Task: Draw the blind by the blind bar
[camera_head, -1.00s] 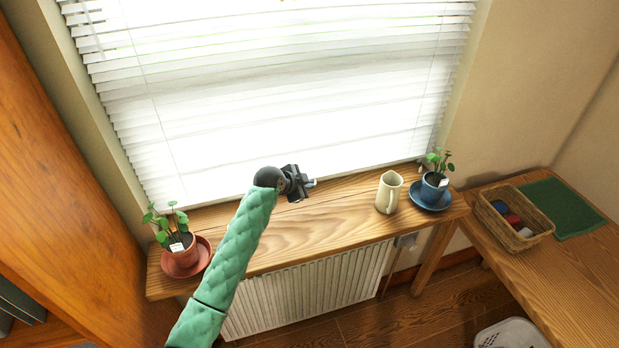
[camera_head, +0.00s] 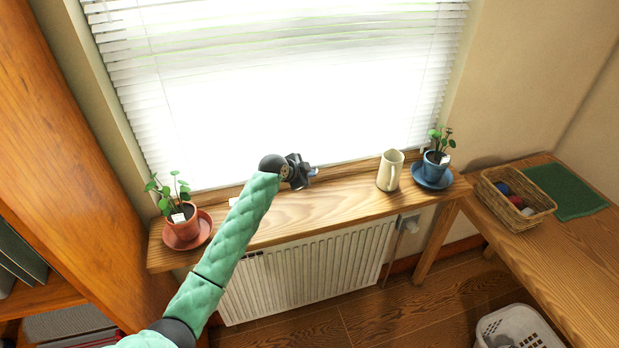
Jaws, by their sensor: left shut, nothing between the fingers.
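The white slatted blind (camera_head: 135,85) hangs over the window behind the wooden sill shelf. Its slats show at the left, top and right, but the middle and lower part is washed out by bright light. I cannot make out the blind bar clearly. My left gripper (camera_head: 312,172) is shut and empty, in front of the blind's lower edge and above the back of the shelf. I cannot tell whether it touches the blind. My right gripper is not in view.
The wooden shelf (camera_head: 320,205) holds a terracotta potted plant (camera_head: 182,228), a cream jug (camera_head: 390,170) and a blue potted plant (camera_head: 435,168). A radiator (camera_head: 310,270) is below. A wooden cabinet (camera_head: 75,160) stands left; a bench with a basket (camera_head: 515,215) stands right.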

